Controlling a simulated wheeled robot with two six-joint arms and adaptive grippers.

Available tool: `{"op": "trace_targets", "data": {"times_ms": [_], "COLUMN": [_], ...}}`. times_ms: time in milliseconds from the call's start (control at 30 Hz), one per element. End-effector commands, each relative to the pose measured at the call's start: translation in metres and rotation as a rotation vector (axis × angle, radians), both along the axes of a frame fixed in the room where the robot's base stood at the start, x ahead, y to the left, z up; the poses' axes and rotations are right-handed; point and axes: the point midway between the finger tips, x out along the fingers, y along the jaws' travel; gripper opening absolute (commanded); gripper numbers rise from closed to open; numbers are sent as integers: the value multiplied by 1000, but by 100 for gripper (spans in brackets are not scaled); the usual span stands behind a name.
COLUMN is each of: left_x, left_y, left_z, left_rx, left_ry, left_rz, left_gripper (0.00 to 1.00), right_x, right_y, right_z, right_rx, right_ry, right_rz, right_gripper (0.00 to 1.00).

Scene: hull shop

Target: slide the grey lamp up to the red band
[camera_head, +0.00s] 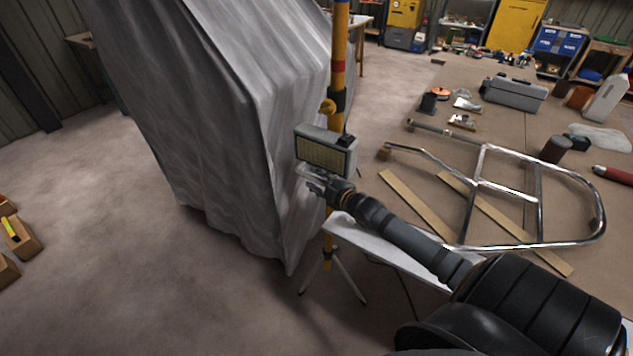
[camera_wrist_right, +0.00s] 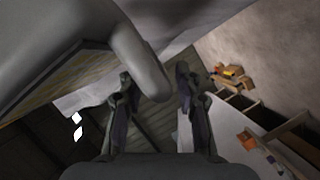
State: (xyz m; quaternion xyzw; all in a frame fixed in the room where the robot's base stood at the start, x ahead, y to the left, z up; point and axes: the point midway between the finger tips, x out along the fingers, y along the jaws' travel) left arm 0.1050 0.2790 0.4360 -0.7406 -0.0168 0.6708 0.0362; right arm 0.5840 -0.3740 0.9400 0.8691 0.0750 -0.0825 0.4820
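The grey lamp (camera_head: 325,150) is a boxy work light with a yellowish grille, mounted on a yellow upright pole (camera_head: 339,25). The red band (camera_head: 338,68) circles the pole above the lamp, with a black collar and a yellow knob between them. My right gripper (camera_head: 311,181) is at the lamp's lower edge, reaching in from the lower right. In the right wrist view, my right gripper (camera_wrist_right: 154,78) has its fingers apart. A rounded grey bar (camera_wrist_right: 140,60), seemingly the lamp's handle, reaches between them, with a gap on the right. My left gripper is out of view.
A large grey draped sheet (camera_head: 215,110) hangs close beside the pole on the left. Tripod legs (camera_head: 348,278) stand below. A table (camera_head: 410,195) on the right holds a chrome tube frame (camera_head: 482,185), wooden strips and a grey toolbox (camera_head: 515,92). The floor at left is mostly clear.

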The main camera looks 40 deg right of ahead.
Motion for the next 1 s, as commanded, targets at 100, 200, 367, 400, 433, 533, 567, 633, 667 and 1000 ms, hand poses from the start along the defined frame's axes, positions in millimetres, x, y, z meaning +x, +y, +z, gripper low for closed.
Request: {"op": "trace_targets", "data": {"times_ms": [100,200,367,400,433,533,567,633,667,1000], "left_x": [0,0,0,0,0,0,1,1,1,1], "left_y": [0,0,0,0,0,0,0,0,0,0], "left_z": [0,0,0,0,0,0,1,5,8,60], "left_rx": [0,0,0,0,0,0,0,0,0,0], "left_ry": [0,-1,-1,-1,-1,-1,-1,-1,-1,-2], "left_rz": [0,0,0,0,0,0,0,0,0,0], "left_gripper": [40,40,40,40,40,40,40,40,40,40], "right_x": [0,0,0,0,0,0,0,0,0,0], "right_y": [0,0,0,0,0,0,0,0,0,0], "right_z": [0,0,-1,-1,-1,-1,0,5,9,70], "right_rx": [0,0,1,0,1,1,0,0,0,-2], "right_ry": [0,0,0,0,0,1,1,0,0,-4], "right_rz": [0,0,0,0,0,-1,-1,0,0,1], "right_gripper": [13,0,0,0,0,0,0,0,0,0]}}
